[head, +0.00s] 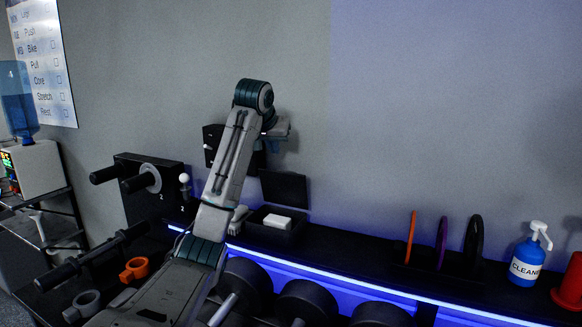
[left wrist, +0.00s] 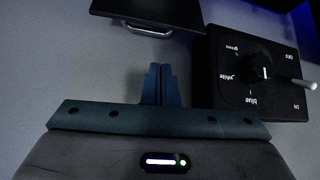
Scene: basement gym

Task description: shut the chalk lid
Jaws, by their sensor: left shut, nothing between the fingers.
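The black chalk box (head: 262,233) stands on the dark shelf against the wall, with a white chalk block (head: 277,222) showing inside. Its black lid (head: 284,188) is open and stands up along the box's back edge. In the left wrist view, a dark panel with a silver handle (left wrist: 150,28) at the top appears to be this lid, seen upside down. My left gripper (head: 272,146) is above the lid, near the wall, apart from it. Its fingers (left wrist: 161,84) are together and empty. My right gripper is not in view.
A black wall panel with a knob and switch (left wrist: 255,75) is close beside my left gripper. A rack of coloured discs (head: 441,243) and a blue cleaner bottle (head: 526,262) stand to the right on the shelf. Dumbbells (head: 308,303) lie below.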

